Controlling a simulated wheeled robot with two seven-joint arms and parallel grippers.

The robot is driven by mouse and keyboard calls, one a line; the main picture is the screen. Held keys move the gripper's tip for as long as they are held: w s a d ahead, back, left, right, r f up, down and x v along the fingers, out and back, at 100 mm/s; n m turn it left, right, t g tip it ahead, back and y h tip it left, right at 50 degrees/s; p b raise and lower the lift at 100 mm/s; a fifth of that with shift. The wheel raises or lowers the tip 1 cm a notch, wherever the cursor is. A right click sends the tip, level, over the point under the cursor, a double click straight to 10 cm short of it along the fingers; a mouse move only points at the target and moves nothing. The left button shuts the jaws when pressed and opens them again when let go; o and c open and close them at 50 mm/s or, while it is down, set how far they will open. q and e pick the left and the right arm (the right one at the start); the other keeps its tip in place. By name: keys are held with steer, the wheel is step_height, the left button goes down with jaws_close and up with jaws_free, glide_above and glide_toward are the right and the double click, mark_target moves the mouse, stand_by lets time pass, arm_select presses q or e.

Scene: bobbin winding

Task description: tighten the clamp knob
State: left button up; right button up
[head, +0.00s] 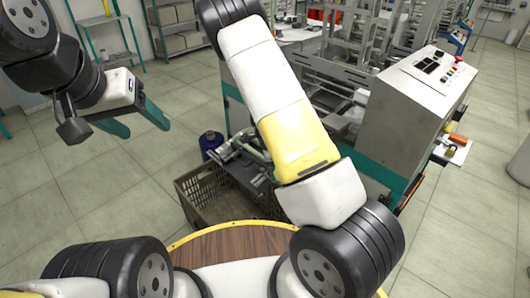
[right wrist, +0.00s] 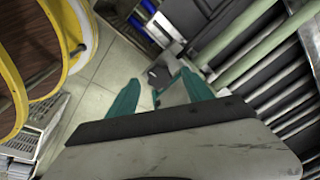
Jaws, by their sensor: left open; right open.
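My left gripper (head: 146,128) is open and empty at the upper left of the head view, over bare floor. My right arm crosses the middle of the head view and hides the right gripper there. In the right wrist view, my right gripper (right wrist: 159,78) is open, with its two teal fingers apart. A small dark grey part (right wrist: 160,76) shows between and beyond the fingertips, at the end of the machine's rollers. I cannot tell whether it is the clamp knob, or whether a finger touches it. No knob can be made out clearly in either view.
The winding machine's grey control cabinet (head: 424,85) stands to the right. A brown basket (head: 188,200) sits on the floor, with a blue spool (head: 211,142) behind it. Pale green rollers (right wrist: 250,48) lie right of my right gripper. Floor at left is clear.

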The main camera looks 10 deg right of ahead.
steer(key=r, duration=0.4)
steer(key=a+r, duration=0.1)
steer(key=r, duration=0.1)
steer(key=shift+s+r, duration=0.35)
steer(key=shift+r, duration=0.05)
steer(key=shift+s+r, duration=0.1)
steer(key=shift+r, duration=0.15)
steer(key=s+a+r+n+t+y, duration=0.1)
steer(key=s+r+n+y, duration=0.15)
steer(key=r, duration=0.45)
steer(key=s+a+r+n+y, duration=0.15)
steer(key=s+r+n, duration=0.25)
steer(key=r, duration=0.4)
steer(key=s+a+r+n+t+y, duration=0.1)
steer(key=s+r+n, duration=0.25)
steer(key=r, duration=0.35)
steer(key=s+d+r+n+t+h, duration=0.1)
steer(key=s+d+r+n+t, duration=0.2)
steer(key=s+r+n, duration=0.5)
steer(key=s+r, duration=0.2)
steer(key=s, duration=0.3)
steer(key=shift+s+n, duration=0.25)
steer(key=shift+n, duration=0.05)
